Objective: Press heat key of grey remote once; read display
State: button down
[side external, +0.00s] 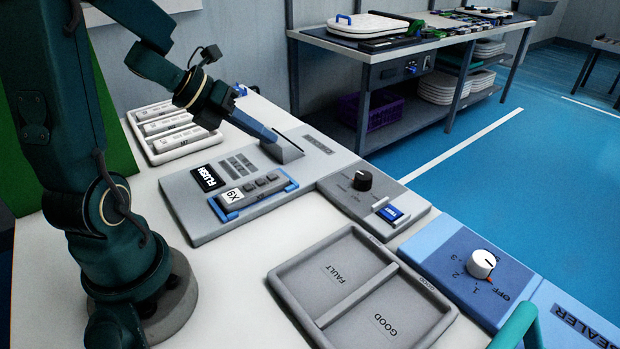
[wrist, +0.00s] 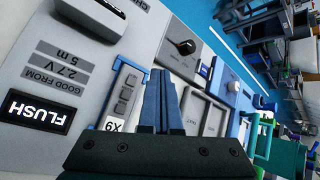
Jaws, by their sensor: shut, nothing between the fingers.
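The grey remote (side external: 256,190) lies in a blue-ended holder on a grey test plate (side external: 205,226). It has several dark keys and a white tag reading X9; key markings are too small to read. It also shows in the wrist view (wrist: 126,92), left of my fingers. A black display panel (side external: 208,177) beside it reads FLUSH; it appears upside down in the wrist view (wrist: 38,110). My gripper (side external: 272,137) is shut and empty, its blue fingers pointing down right, beyond the remote and close to a grey wedge (side external: 284,151) in the picture. The fingers (wrist: 160,72) hide part of the wrist view.
A tray of white remotes (side external: 170,130) stands behind the plate. A black knob (side external: 362,180) and blue module (side external: 390,213) sit to the right. The FAULT and GOOD tray (side external: 352,230) in front is empty. A blue sealer box with a white knob (side external: 481,263) stands front right.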

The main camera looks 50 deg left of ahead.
jog(key=shift+f, duration=2.9)
jog(key=shift+f, duration=0.1)
jog(key=shift+f, duration=0.3)
jog(key=shift+f, duration=0.4)
dwell(0.3)
jog(key=shift+r, duration=0.85)
jog(key=shift+r, duration=2.5)
